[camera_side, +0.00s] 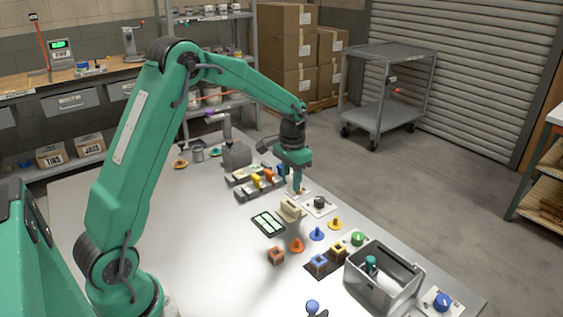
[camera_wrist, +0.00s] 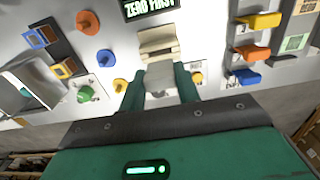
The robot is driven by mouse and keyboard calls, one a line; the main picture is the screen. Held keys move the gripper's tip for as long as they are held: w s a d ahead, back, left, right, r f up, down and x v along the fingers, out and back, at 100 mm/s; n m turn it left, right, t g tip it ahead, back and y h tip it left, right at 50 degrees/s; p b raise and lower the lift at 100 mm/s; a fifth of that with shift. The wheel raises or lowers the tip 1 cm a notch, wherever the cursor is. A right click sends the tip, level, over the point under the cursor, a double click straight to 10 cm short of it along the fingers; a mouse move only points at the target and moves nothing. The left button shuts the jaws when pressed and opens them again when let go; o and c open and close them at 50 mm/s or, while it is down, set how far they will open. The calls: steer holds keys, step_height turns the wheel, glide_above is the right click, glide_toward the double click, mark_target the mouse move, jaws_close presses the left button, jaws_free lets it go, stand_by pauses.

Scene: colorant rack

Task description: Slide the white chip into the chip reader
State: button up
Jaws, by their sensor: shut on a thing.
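My gripper (camera_side: 295,182) points down over the table, just behind the beige chip reader (camera_side: 290,210). In the wrist view, my gripper (camera_wrist: 160,90) is shut on the pale white chip (camera_wrist: 160,76), with one green finger on each side of it. The chip's far end meets the near side of the chip reader (camera_wrist: 158,42) and is in line with it. I cannot tell from these views whether its end is inside the slot or only against it. In the side view the fingers and reader largely hide the chip.
A dark sign (camera_wrist: 150,8) lies beyond the reader. A rack with coloured levers (camera_wrist: 250,52) stands to the right in the wrist view. Orange (camera_wrist: 87,22) and blue (camera_wrist: 106,58) knobs stand to the left. A grey open bin (camera_side: 385,278) stands at the table's front right.

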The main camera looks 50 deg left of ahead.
steer(key=shift+f, duration=1.15)
steer(key=shift+f, duration=1.9)
stand_by(1.2)
steer(key=o, duration=1)
steer(key=shift+r, duration=3.95)
